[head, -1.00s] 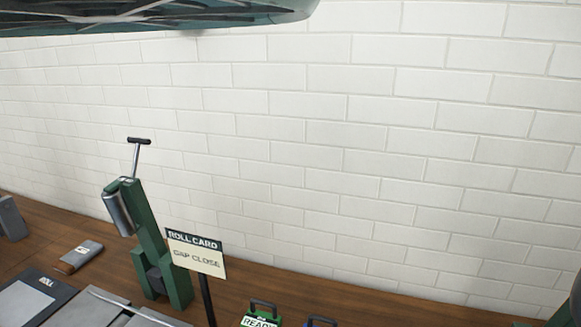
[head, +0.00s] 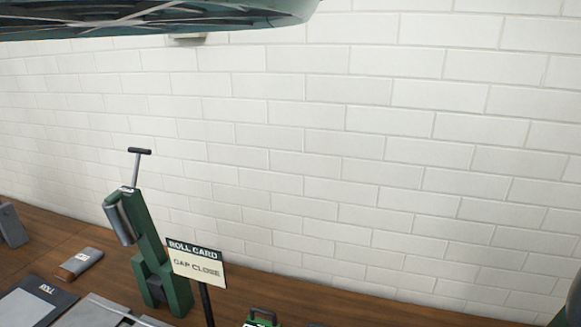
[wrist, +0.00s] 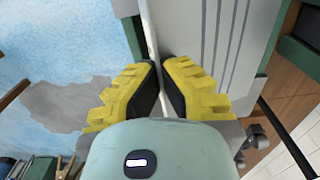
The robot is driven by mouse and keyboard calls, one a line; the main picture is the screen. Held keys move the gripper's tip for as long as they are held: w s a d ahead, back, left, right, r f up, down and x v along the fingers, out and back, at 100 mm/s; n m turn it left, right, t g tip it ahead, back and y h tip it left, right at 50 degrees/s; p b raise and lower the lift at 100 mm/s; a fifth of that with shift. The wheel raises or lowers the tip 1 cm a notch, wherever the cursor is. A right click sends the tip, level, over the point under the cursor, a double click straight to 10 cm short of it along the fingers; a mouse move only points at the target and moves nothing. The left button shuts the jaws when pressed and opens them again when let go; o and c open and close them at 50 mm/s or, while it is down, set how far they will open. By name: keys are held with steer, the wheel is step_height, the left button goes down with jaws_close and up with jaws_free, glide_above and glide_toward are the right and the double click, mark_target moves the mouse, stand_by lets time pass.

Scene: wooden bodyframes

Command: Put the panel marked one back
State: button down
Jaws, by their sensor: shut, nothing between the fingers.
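My gripper (wrist: 159,72) has yellow ribbed fingers with dark pads, and its tips are close together with nothing held. In the wrist view, a grey panel with long grooves (wrist: 205,35) lies beyond the fingertips, to the right. A narrow pale edge runs along its left side, close to the tips; I cannot tell whether they touch it. I see no panel with a readable mark of one. My gripper does not show clearly in the head view.
A green stand (head: 150,250) with a grey roller and T-handle stands on the wooden bench. Beside it are a sign reading ROLL CARD, GAP CLOSE (head: 196,264), a grey block (head: 80,263) and a dark ROLL mat (head: 38,302). A blue surface (wrist: 60,50) lies left in the wrist view.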

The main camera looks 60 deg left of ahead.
steer(key=shift+a+r+p, duration=0.1)
steer(key=shift+r+p, duration=0.55)
steer(key=shift+r, duration=1.05)
